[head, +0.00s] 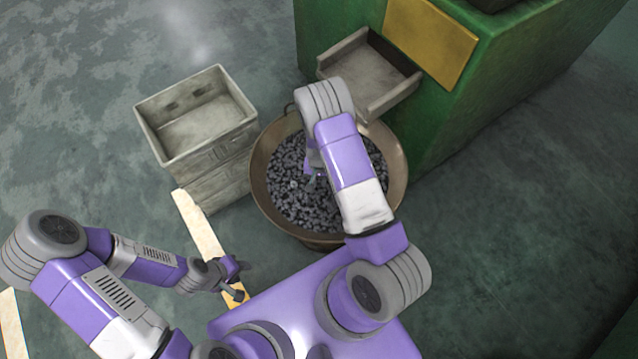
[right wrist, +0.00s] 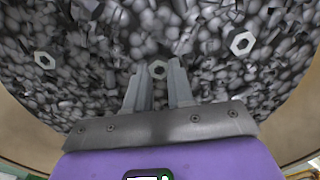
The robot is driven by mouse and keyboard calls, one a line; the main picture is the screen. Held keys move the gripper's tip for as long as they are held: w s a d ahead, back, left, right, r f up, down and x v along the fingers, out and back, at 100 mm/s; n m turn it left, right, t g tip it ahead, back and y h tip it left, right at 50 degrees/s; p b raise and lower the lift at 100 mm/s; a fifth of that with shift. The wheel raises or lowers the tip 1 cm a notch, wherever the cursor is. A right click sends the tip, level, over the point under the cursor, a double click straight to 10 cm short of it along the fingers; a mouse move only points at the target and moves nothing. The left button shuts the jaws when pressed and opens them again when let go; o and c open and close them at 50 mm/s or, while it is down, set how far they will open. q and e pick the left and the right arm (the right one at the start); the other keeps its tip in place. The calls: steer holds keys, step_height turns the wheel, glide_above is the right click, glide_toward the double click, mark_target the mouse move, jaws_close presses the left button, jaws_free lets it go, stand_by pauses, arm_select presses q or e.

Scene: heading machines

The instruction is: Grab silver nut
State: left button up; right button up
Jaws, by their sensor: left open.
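A round basin (head: 398,165) holds a heap of small grey metal pieces (head: 290,190). In the right wrist view, a silver hexagonal nut (right wrist: 157,69) shows in the gap between the fingertips of my right gripper (right wrist: 157,80). That gripper is open and points down at the heap; whether its fingers touch the nut I cannot tell. Other silver nuts lie on the heap to the left (right wrist: 44,60) and right (right wrist: 242,43). In the head view, the right arm partly hides the basin and gripper. My left gripper (head: 236,283) is open and empty, low and left of the basin.
A grey crate (head: 215,150) stands left of the basin. A green machine (head: 460,115) with a metal chute (head: 365,75) stands behind and to the right, the chute close to the basin's rim. The floor at right is clear.

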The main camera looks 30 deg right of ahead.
jaws_close()
steer(key=shift+r, duration=0.1)
